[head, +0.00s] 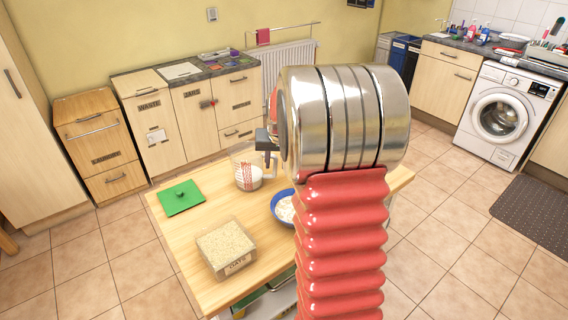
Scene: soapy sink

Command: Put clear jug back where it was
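The clear jug (246,172) has red markings and something white in its bottom. It looks upright, at or just over the wooden table (177,235); I cannot tell whether it touches the top. My gripper (267,143) is at the jug's upper right, by its handle. Only a small dark part of the gripper shows, and my arm hides the rest. I cannot tell whether the fingers are closed on the handle.
A blue bowl (277,211) with pale contents is partly behind my arm. An open tub of oats (226,249) stands at the front, and a green lid (181,198) lies at the left. The tabletop between lid and jug is clear.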

